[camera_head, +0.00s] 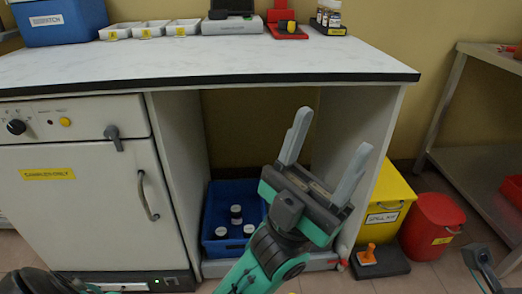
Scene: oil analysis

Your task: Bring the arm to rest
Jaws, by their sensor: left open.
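My left gripper (332,131) is in front of the open bay under the bench. Its two grey fingers are spread wide apart and point up, with nothing between them. My teal arm reaches it from the bottom of the view. The gripper and wrist hide part of the bay and its right wall.
A white bench (210,60) spans the view above a white cabinet (85,200). A blue crate (211,197) with several dark bottles stands in the bay. A yellow bin (393,190), a red bin (432,222) and a metal shelf (475,165) are at right.

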